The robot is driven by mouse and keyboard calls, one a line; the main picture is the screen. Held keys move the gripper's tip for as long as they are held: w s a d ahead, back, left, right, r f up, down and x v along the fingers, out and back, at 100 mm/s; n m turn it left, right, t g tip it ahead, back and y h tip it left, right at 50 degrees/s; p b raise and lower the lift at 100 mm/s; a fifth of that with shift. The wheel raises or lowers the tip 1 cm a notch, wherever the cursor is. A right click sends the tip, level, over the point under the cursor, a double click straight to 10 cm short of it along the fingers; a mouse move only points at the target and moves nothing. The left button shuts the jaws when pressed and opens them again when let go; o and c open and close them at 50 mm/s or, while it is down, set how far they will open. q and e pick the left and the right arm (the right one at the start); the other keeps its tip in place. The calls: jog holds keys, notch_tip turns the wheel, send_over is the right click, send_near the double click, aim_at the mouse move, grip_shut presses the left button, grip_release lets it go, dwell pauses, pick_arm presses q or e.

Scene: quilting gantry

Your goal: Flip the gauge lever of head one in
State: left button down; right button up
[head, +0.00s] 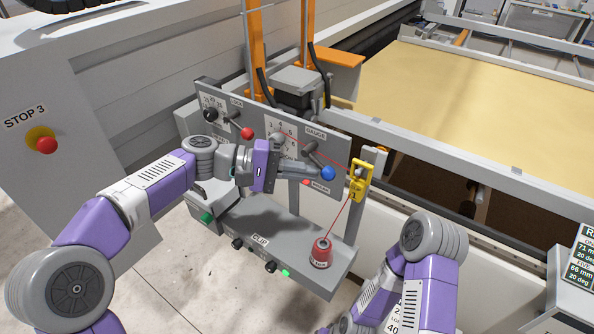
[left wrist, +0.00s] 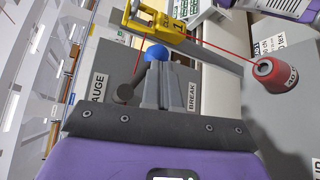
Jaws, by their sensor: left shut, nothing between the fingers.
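The gauge lever is a dark grey rod with a blue knob (head: 328,173), mounted on the grey head panel (head: 335,186) beside the GAUGE label. My left gripper (head: 312,174) is shut and empty, its fingertips close beside the blue knob. In the left wrist view the closed fingers (left wrist: 165,68) point at the blue knob (left wrist: 155,51), which shows just beyond the tips. Whether they touch cannot be told. The lever's pivot lies left of the fingers there. My right arm shows at the lower right of the head view, but its gripper is out of frame.
A red-knobbed lever (head: 247,133) is left on the same panel. A yellow thread guide (head: 361,181) stands just right of the blue knob, with a red thread running to a red cone (head: 321,253) on the lower shelf. A STOP 3 button (head: 46,145) is far left.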

pick_arm(q)
jog(key=s+f+b+v, duration=0.1)
jog(key=f+b+v, duration=0.1)
jog(key=v, duration=1)
jog(key=shift+a+f, duration=0.2)
jog(key=shift+a, duration=0.15)
jog(key=shift+w, duration=0.1)
